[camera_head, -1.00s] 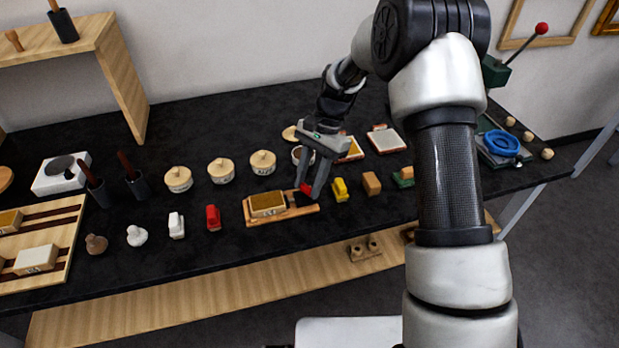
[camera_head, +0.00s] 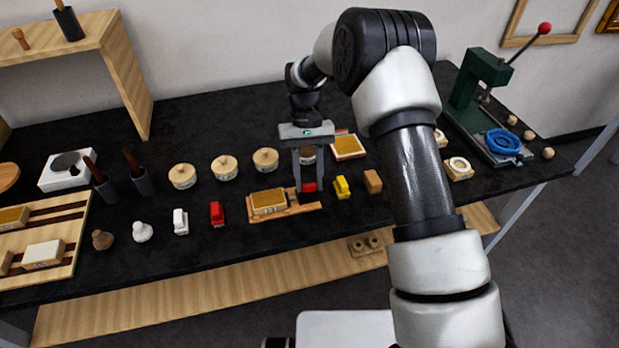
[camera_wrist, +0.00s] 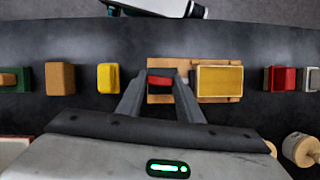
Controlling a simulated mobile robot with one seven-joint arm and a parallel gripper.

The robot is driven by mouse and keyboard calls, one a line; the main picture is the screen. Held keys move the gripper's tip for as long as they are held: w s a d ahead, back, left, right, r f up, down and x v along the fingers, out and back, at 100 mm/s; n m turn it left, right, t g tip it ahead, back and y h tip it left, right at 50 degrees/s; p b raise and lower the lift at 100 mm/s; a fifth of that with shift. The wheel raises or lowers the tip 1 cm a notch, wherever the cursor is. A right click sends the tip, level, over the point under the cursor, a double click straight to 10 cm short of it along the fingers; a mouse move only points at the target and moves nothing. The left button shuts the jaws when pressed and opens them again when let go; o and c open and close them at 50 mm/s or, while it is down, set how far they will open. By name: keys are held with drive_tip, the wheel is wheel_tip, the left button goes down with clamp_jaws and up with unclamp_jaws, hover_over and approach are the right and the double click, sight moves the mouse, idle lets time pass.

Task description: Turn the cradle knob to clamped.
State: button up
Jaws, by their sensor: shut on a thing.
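The wooden cradle (camera_head: 297,210) lies near the table's front edge and holds a gilt-faced block (camera_head: 268,200) on its left part. In the wrist view the cradle (camera_wrist: 158,63) has the gilt block (camera_wrist: 220,81) on the right. The red cradle knob (camera_head: 309,187) is at the cradle's right end, on a dark patch. My gripper (camera_head: 309,184) comes down from above, shut on the knob, with one finger on each side. In the wrist view the knob (camera_wrist: 160,81) shows as a red and black bar between the fingertips. I cannot read any position mark.
A yellow block (camera_head: 342,187) and a tan block (camera_head: 372,181) stand close to the right. A red stamp-like piece (camera_head: 217,213) and a white one (camera_head: 180,221) stand to the left. Several round lidded pots (camera_head: 225,168) stand behind. A green press (camera_head: 480,90) is at the far right.

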drive_tip(key=shift+n, duration=0.6)
drive_tip(key=shift+h, duration=0.3)
drive_tip(key=o, duration=1.1)
drive_tip(key=p+v, duration=0.1)
drive_tip(key=v, duration=1.6)
drive_tip(key=shift+s+a+r, duration=0.1)
drive_tip(key=shift+r, duration=0.15)
drive_tip(key=shift+r, duration=0.15)
